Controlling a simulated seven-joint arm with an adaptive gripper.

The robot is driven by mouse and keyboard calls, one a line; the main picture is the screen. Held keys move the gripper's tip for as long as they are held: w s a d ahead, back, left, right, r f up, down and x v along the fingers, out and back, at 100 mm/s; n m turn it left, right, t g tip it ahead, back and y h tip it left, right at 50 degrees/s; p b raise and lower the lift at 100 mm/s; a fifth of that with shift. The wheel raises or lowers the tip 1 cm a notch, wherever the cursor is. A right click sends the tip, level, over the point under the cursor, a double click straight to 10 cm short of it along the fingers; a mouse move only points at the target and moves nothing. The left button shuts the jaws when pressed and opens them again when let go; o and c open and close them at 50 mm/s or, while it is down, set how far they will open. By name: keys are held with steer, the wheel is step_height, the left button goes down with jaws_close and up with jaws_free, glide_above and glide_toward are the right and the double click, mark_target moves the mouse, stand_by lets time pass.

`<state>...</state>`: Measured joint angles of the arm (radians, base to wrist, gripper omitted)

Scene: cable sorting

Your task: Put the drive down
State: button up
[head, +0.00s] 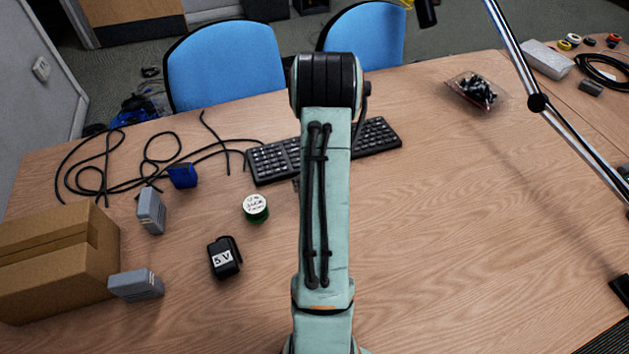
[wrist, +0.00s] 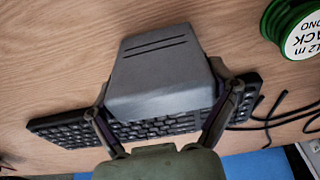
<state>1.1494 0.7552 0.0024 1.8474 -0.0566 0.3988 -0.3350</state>
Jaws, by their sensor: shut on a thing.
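In the wrist view, the drive (wrist: 160,65) is a grey block with tapered sides and two dark slots on its face. My gripper (wrist: 160,88) is shut on it, with one finger on each side. The drive is over the wooden table, in front of the black keyboard (wrist: 70,130) in that view. I cannot tell whether it touches the table. In the head view my own arm hides the gripper and the held drive.
Two similar grey blocks (head: 151,211) (head: 136,285) stand left, near a cardboard box (head: 60,260). A black 5 V adapter (head: 224,258), green spool (head: 255,208), blue item (head: 183,176) and black cable (head: 105,165) lie nearby. The table right of my arm is largely clear.

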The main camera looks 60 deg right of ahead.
steer(key=shift+f, duration=0.1)
steer(key=o, duration=1)
step_height(320, 180, up, 12)
steer(key=s+a, duration=0.1)
steer(key=w+a+r+n, duration=0.1)
steer(key=w+a+r, duration=0.15)
steer(key=a, duration=0.35)
steer(key=w+a+r+n, duration=0.2)
steer(key=w+a, duration=0.1)
steer(key=a, duration=0.2)
steer(key=s+a+r+n+y, duration=0.1)
steer(key=s+a+r+n, duration=0.1)
steer(key=a, duration=0.8)
steer(key=s+a+r+n+y, duration=0.1)
steer(key=a+r+n, duration=0.15)
steer(key=a, duration=0.85)
steer(key=s+a+n+g, duration=0.1)
steer(key=s+a+n, duration=0.1)
steer(key=s+a, duration=0.3)
steer(key=shift+s+a+f+n, duration=0.35)
steer(key=shift+s+f, duration=0.05)
steer(key=shift+s, duration=0.65)
